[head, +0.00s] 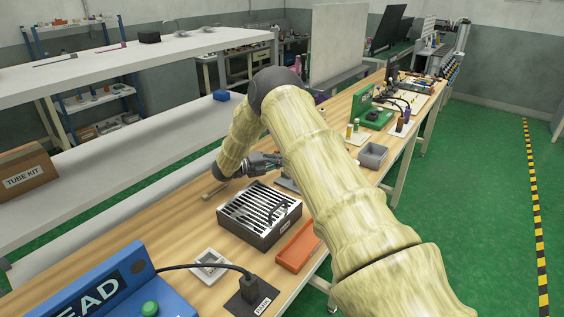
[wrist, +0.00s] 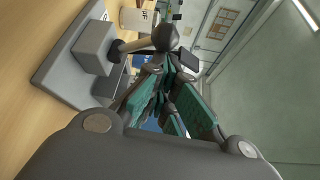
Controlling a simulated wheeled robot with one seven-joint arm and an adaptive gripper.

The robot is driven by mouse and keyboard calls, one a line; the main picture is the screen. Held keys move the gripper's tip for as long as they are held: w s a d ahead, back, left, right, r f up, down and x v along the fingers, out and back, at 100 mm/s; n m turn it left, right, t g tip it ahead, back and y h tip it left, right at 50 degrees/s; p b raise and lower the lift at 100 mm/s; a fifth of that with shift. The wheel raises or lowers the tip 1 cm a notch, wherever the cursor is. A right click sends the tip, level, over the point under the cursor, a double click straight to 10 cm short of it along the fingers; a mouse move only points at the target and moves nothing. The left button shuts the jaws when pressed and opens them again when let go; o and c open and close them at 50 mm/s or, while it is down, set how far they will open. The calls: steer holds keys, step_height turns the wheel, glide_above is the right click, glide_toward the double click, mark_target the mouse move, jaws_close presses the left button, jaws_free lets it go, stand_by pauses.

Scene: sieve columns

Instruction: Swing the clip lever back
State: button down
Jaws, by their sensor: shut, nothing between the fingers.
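The clip lever (wrist: 138,44) shows in the wrist view as a short pale rod with a dark round knob (wrist: 165,37). It comes out of a grey block (wrist: 95,46) on a flat grey base plate (wrist: 60,75) on the wooden bench. My gripper (wrist: 172,78) is shut and empty, its green-padded fingers close to the knob; I cannot tell whether they touch it. In the head view my gripper (head: 275,163) is low over the bench, behind the slotted box. The grey base (head: 287,185) shows there only in part, with my arm hiding the rest.
A slotted metal box (head: 260,215) stands in front of my gripper, with an orange tray (head: 298,246) beside it. A grey bin (head: 373,155) and a green device (head: 372,117) stand right of my arm. The bench (head: 190,215) has bare wood left of the box.

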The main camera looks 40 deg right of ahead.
steer(key=b+v, duration=0.1)
steer(key=v, duration=0.1)
steer(key=f+v, duration=0.1)
steer(key=v, duration=0.2)
steer(key=b+v, duration=0.1)
steer(key=v, duration=0.2)
steer(key=shift+a+f+b, duration=0.15)
steer(key=shift+f+b, duration=0.2)
steer(key=shift+f, duration=0.05)
steer(key=shift+w+a, duration=0.25)
steer(key=shift+a, duration=0.45)
steer(key=shift+r, duration=0.1)
